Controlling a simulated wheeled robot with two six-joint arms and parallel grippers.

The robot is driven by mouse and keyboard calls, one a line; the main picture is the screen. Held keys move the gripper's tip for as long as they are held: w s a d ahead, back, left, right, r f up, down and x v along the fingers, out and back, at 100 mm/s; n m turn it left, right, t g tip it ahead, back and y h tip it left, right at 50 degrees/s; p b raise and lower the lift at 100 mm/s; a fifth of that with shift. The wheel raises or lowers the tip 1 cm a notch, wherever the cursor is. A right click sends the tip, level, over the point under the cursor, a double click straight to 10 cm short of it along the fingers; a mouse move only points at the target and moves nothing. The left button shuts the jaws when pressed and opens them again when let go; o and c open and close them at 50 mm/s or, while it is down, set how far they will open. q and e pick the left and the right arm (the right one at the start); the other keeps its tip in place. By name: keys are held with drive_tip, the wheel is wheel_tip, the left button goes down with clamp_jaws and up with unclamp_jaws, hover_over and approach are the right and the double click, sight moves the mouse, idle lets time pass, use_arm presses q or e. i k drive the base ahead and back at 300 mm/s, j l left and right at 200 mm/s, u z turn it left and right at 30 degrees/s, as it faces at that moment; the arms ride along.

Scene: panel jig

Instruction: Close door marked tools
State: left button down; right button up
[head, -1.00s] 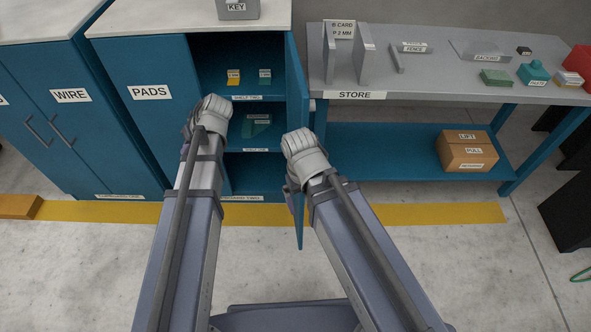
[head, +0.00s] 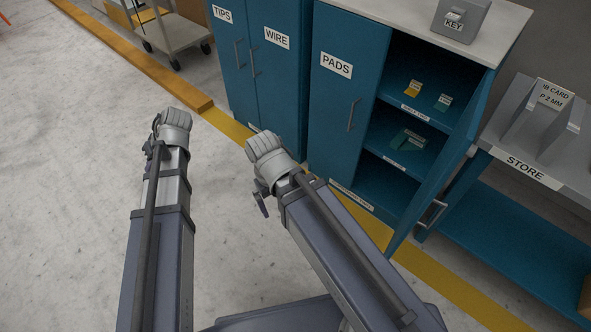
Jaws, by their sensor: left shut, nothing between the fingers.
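A blue cabinet door (head: 440,165) stands open on the right side of the cabinet with the PADS door (head: 335,105). I see it nearly edge-on, with a handle (head: 431,213) low on its outer side. No TOOLS label is readable in view, and any label on this door's face is hidden by the angle. My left gripper (head: 158,130) is shut and empty over bare floor, well left of the cabinets. My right gripper (head: 262,190) is in front of the cabinets, left of the open door and apart from it; its fingers are mostly hidden by the wrist.
Shelves in the open cabinet hold a yellow item (head: 412,89) and green items (head: 443,102). A KEY box (head: 461,20) sits on top. The STORE bench (head: 521,170) stands close right of the open door. A trolley (head: 172,35) is at the back left. The left floor is clear.

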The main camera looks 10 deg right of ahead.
sight(464, 135)
drive_tip(key=u, duration=0.9)
drive_tip(key=k+u, duration=0.1)
drive_tip(key=u, duration=0.75)
drive_tip(key=j+u, duration=0.1)
drive_tip(key=u, duration=0.8)
drive_tip(key=j+u, duration=0.15)
drive_tip(key=u, duration=0.3)
drive_tip(key=j+u, duration=0.3)
drive_tip(key=j+z, duration=0.1)
drive_tip(key=z, duration=1.3)
drive_tip(key=k+z, duration=0.1)
drive_tip(key=z, duration=1.35)
drive_tip(key=k+z, duration=0.15)
drive_tip(key=z, duration=1.25)
drive_tip(key=l+z, duration=0.1)
drive_tip(key=z, duration=0.6)
drive_tip(key=l+z, duration=0.1)
drive_tip(key=z, duration=0.6)
drive_tip(key=k+l, duration=0.05)
